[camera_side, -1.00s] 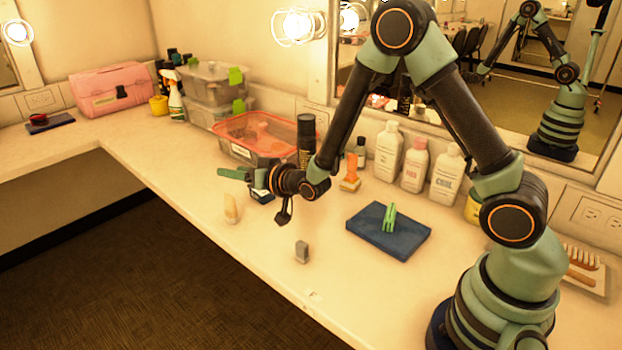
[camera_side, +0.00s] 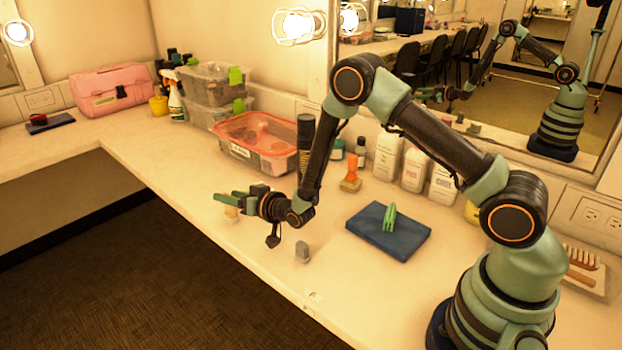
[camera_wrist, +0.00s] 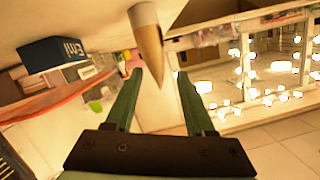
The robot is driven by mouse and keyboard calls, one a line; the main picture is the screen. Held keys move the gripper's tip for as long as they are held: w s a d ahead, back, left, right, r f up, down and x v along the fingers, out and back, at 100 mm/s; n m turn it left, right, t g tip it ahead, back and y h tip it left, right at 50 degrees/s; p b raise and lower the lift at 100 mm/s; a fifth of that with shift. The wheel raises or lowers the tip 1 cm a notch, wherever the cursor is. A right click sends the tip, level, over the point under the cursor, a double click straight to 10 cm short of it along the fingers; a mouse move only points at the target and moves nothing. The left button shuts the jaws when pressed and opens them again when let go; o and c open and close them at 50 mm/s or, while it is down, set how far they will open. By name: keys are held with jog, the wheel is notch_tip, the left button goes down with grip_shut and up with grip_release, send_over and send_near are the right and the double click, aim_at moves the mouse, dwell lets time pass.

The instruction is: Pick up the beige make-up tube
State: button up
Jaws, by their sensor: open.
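The beige make-up tube (camera_side: 231,214) stands near the front edge of the counter in the side view. Its upper part is hidden behind the green fingers of my gripper (camera_side: 223,200). In the wrist view the tube (camera_wrist: 150,42) shows at the top centre, with its tan tapered end reaching between the fingertips of my gripper (camera_wrist: 160,76). The fingers are apart, one on each side of the tapered end. I cannot tell whether either finger touches the tube.
A grey block (camera_side: 302,251) stands on the counter to the right. A blue pad (camera_side: 405,245) holds a green clip (camera_side: 389,217). A blue box (camera_wrist: 54,53) shows in the wrist view.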

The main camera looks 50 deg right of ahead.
jog(key=shift+x, duration=1.95)
grip_shut()
jog(key=shift+f, duration=0.15)
